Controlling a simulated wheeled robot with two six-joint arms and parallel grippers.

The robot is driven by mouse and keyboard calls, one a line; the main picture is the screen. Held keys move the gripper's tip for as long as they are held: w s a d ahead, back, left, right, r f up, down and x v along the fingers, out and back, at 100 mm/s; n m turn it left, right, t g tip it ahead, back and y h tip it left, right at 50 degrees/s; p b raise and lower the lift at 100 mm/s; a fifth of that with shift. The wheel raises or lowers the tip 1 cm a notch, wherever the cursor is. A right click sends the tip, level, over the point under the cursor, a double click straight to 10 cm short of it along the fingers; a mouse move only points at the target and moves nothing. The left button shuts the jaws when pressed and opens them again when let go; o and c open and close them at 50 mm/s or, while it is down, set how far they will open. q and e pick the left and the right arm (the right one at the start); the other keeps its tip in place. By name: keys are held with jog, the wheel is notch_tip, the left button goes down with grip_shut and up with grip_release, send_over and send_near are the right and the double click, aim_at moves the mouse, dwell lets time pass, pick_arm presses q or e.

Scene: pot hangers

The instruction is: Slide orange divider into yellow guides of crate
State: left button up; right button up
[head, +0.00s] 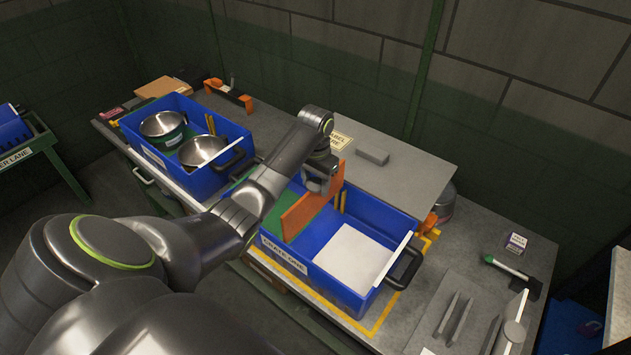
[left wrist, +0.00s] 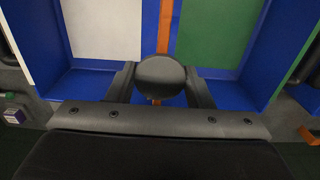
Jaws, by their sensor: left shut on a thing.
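The blue crate labelled CRATE ONE (head: 338,287) stands on the bench, with a white pad (head: 350,257) and a green pad (head: 263,228) on its floor. The divider is upright and runs across the crate between the pads. A yellow guide (head: 342,201) shows at the far wall, just right of the divider. In the left wrist view the divider (left wrist: 166,25) runs away between white and green. Whether its ends are within the guides cannot be told.
A second blue crate (head: 205,180) holds two metal pots (head: 163,124) at the left. A grey board (head: 400,185) and small grey block (head: 372,155) lie behind the crate. Grey metal pieces (head: 455,315) and a green-tipped tool (head: 508,268) lie at the right.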

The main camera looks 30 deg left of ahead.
pick_arm(q)
jog(key=shift+f+b, duration=1.15)
jog(key=shift+f, duration=1.85)
jog(key=shift+f+b, duration=1.5)
jog(key=shift+f, duration=1.6)
jog(key=o, duration=1.3)
notch_tip(320, 180, up, 10)
jog(key=shift+r+b, duration=0.25)
jog(key=shift+b, duration=0.5)
notch_tip(320, 180, up, 5)
jog(key=p, duration=0.4)
send_over(315, 213)
jog(key=shift+w+a+r, duration=0.1)
jog(key=shift+w+a, duration=0.1)
jog(key=shift+w, duration=0.2)
jog(key=shift+r+p, duration=0.85)
jog(key=shift+p, duration=0.05)
